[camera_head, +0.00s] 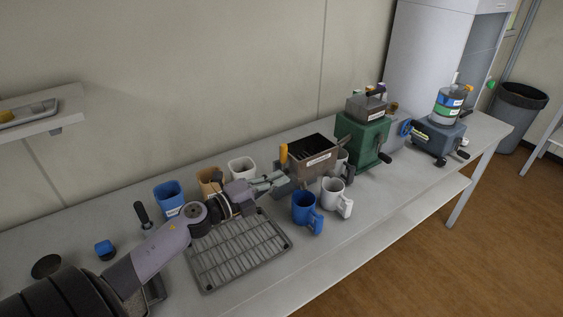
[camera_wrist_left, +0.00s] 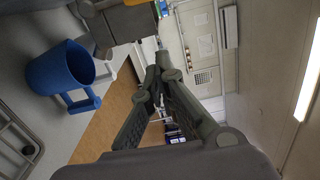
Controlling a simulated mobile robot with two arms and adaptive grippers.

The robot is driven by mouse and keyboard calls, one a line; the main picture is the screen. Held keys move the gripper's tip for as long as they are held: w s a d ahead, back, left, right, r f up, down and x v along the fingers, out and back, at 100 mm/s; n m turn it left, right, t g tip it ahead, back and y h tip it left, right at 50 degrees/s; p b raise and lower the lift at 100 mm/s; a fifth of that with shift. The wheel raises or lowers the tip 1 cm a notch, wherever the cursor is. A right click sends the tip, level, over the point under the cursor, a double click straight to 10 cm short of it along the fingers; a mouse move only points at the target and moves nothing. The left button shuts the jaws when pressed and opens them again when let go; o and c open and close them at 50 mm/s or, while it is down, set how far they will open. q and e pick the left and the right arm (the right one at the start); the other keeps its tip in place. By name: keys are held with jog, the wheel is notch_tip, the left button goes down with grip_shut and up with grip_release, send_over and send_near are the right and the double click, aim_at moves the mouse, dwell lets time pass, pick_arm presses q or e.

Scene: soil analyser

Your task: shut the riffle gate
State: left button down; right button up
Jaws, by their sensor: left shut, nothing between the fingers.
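The riffle splitter (camera_head: 312,160) is a brown-grey open-topped box with dark slots and a white label, standing mid-bench in the head view. An upright orange handle (camera_head: 283,154) stands at its left side; I take it to be the gate's handle. Whether the gate is open or shut I cannot tell. My left gripper (camera_head: 281,180) is shut and empty, low beside the splitter's left front, below the orange handle. I cannot tell if it touches. The wrist view shows the closed fingers (camera_wrist_left: 158,72), with a grey box part (camera_wrist_left: 130,22) beyond them. My right gripper is not in view.
A blue jug (camera_head: 304,210) and a white jug (camera_head: 334,195) stand in front of the splitter. A wire rack (camera_head: 240,254) lies below my left arm. Blue (camera_head: 168,196), tan and white cups stand behind it. A green machine (camera_head: 362,140) is on the right.

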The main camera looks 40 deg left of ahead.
aim_at(284, 160)
pick_arm(q)
jog(key=w, duration=0.1)
jog(key=w+a, duration=0.1)
jog(key=w, duration=0.1)
jog(key=w+p, duration=0.1)
jog(key=w, duration=0.1)
jog(key=shift+w+a+r, duration=0.1)
jog(key=shift+a+r, duration=0.05)
jog(key=shift+a, duration=0.1)
jog(key=shift+w+a, duration=0.15)
jog(key=shift+a, duration=0.1)
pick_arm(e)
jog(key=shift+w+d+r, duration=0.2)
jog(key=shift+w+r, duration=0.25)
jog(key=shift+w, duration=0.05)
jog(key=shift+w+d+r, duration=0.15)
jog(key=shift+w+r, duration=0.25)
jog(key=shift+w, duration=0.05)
pick_arm(q)
jog(key=shift+w+a+n+p, duration=0.25)
jog(key=shift+a+n+p, duration=0.05)
jog(key=shift+a, duration=0.15)
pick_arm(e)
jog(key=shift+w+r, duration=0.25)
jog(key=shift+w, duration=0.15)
